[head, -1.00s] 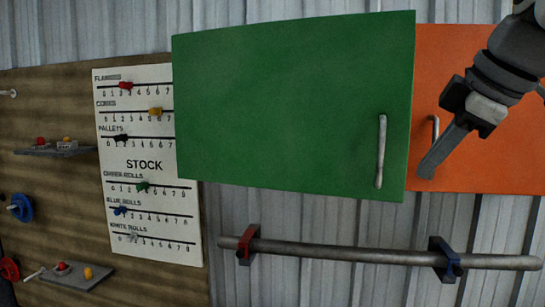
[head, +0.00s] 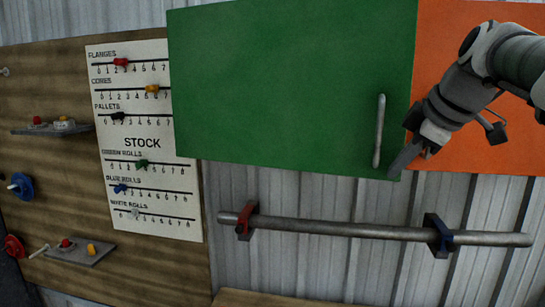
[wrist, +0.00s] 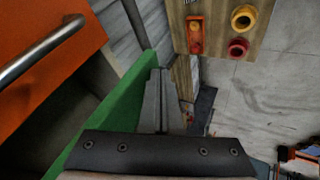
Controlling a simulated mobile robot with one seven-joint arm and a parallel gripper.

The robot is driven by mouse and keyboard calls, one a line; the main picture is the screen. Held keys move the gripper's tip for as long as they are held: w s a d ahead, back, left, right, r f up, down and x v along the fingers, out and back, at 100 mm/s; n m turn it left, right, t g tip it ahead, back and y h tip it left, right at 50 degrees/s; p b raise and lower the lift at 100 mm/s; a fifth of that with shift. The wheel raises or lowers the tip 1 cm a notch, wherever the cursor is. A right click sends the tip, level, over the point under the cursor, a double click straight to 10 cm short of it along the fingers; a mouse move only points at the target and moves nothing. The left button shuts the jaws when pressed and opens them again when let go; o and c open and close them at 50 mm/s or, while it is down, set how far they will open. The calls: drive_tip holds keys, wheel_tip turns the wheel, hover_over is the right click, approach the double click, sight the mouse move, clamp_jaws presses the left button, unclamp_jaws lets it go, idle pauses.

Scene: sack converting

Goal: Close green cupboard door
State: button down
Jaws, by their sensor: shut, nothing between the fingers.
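The green cupboard door (head: 290,80) fills the upper middle of the head view, its vertical metal handle (head: 380,130) near its right edge. In the wrist view the green door (wrist: 112,118) is a slanting strip just left of my fingers, seen nearly edge-on. It appears to stand out from the wall, but how far I cannot tell. My gripper (head: 402,162) is shut and empty at the door's lower right corner, right of the handle. In the wrist view its fingers (wrist: 163,95) are together, close beside the door; contact is unclear.
An orange cupboard front (head: 480,140) adjoins on the right; its handle (wrist: 40,50) shows in the wrist view. A metal rail (head: 340,230) with red and blue brackets runs below. A stock board (head: 145,145) hangs to the left, on a wooden panel with pegs and small shelves.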

drive_tip(key=w, duration=0.1)
drive_tip(key=w+d+p, duration=0.1)
drive_tip(key=w, duration=0.1)
drive_tip(key=w+d, duration=0.1)
drive_tip(key=shift+w+p, duration=0.15)
drive_tip(key=shift+p, duration=0.15)
idle(0.5)
